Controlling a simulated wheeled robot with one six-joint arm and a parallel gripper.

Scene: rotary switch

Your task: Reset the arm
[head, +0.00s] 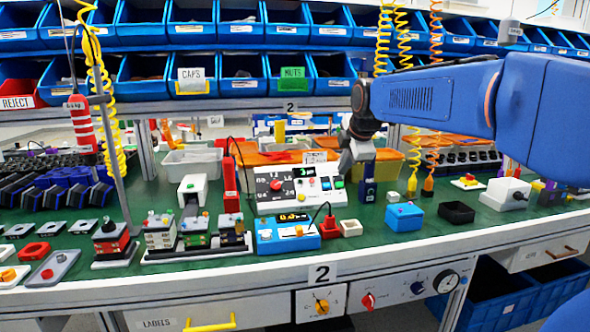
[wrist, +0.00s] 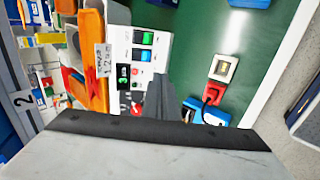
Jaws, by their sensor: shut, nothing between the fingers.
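My gripper (head: 347,168) is at the right end of a white control panel (head: 262,206), just above or in front of it. The panel has a red rotary knob (head: 276,185) on a dark dial, a small display and several coloured buttons. In the wrist view my gripper's dark fingers (wrist: 160,92) are together and empty beside the panel (wrist: 152,58), whose green and blue buttons and lit display show. I cannot tell whether the fingers touch it. The gripper body hides part of the panel there. My blue arm reaches in from the right.
A blue meter box (head: 286,244) stands in front of the panel, with a red part (head: 329,229) and cable beside it. A blue box (head: 404,217) and black tray (head: 456,212) sit to the right. Knobs (head: 322,305) line the bench front. Green bench surface shows between items.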

